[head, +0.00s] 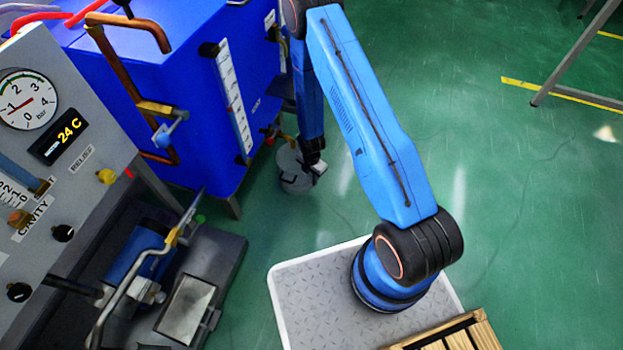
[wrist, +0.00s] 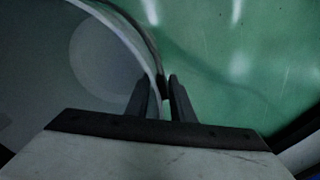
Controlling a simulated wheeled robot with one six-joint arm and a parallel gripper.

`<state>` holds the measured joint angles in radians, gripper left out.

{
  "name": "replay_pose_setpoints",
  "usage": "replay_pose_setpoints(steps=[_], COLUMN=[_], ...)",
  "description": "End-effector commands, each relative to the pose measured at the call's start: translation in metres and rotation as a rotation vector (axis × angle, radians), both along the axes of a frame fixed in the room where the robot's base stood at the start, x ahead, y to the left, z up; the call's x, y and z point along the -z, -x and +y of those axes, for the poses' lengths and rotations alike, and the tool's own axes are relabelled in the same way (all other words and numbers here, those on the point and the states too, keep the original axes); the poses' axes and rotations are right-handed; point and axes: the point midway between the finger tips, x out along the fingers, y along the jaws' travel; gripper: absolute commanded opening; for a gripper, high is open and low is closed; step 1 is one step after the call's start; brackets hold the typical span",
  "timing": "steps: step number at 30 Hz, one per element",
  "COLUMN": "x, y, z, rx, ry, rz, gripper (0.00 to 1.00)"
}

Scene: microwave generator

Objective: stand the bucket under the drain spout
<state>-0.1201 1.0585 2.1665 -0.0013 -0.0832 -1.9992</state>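The grey bucket (head: 292,182) is beside the lower right side of the blue tank in the head view, apparently upright. A brass drain spout with a red part (head: 277,131) sticks out low on the tank, just above and left of the bucket in the picture; I cannot tell if they line up. My gripper (head: 314,168) is at the bucket's rim and hides part of it. In the wrist view, the bucket's pale inside (wrist: 60,80) fills the left, and my fingers (wrist: 161,88) close from both sides on its rim, next to the dark handle.
The blue tank (head: 190,90) with a white level gauge (head: 232,98) stands left of the bucket. A tank leg (head: 234,207) is near. A pump unit (head: 150,265) and gauge panel (head: 75,110) are at the left. Green floor right of the bucket is clear.

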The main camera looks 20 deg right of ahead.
Motion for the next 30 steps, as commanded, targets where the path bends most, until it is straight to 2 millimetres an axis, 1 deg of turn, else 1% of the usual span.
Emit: replay_pose_setpoints(steps=[9, 14, 30], x=[-0.002, -0.013, -0.091], y=[0.0, -0.001, -0.001], z=[0.0, 0.0, 0.0], rx=[0.0, 0.0, 0.0], ry=[-0.001, 0.0, 0.001], rz=[-0.001, -0.002, -0.003], gripper=[0.21, 0.21, 0.21])
